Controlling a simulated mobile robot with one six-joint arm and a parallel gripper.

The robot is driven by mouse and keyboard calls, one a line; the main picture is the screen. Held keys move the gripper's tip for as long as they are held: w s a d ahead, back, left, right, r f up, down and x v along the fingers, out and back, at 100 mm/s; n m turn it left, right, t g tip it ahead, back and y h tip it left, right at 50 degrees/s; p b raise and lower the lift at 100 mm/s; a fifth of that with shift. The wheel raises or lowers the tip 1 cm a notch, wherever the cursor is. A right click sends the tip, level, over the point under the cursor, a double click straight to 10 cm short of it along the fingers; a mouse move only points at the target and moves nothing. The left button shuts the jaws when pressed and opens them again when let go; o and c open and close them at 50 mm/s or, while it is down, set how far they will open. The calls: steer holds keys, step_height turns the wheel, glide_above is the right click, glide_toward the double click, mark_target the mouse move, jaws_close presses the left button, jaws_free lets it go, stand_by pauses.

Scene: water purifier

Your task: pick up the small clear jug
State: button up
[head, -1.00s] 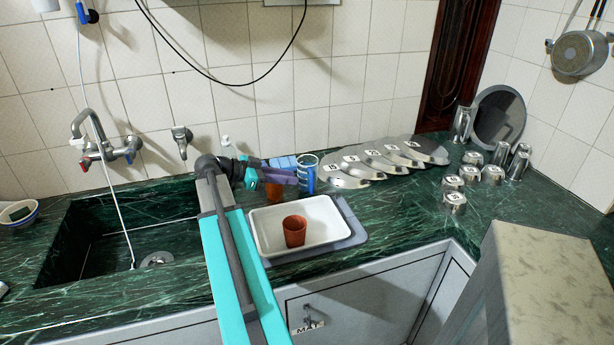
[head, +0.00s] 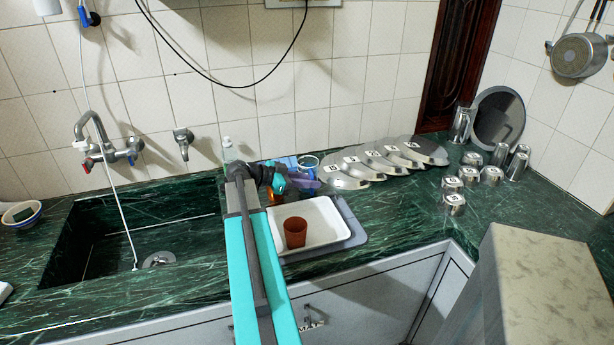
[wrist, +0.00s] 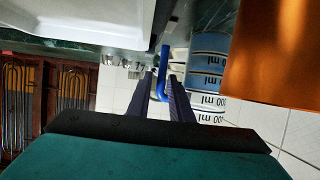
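The small clear jug (wrist: 208,85) has ml markings and a blue handle (wrist: 163,72). In the wrist view it appears upside down. In the head view the jug's rim (head: 308,161) shows behind the white tray, and its lower part is hidden by my gripper. My gripper (wrist: 164,84) is open. Its two dark purple fingers lie on either side of the blue handle, with small gaps visible. In the head view the purple fingers show just in front of the jug.
An orange-brown cup (wrist: 275,65) is very close beside my gripper. The white tray (head: 326,212) with a brown cup (head: 295,232) in it lies in front. Steel plates (head: 345,180) stand to the right of the jug. A clear bottle (head: 228,150) is at the left.

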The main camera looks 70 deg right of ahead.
steer(key=shift+s, duration=0.1)
steer(key=shift+p+x, duration=1.05)
steer(key=shift+x, duration=1.5)
steer(key=shift+f, duration=0.15)
jaws_close()
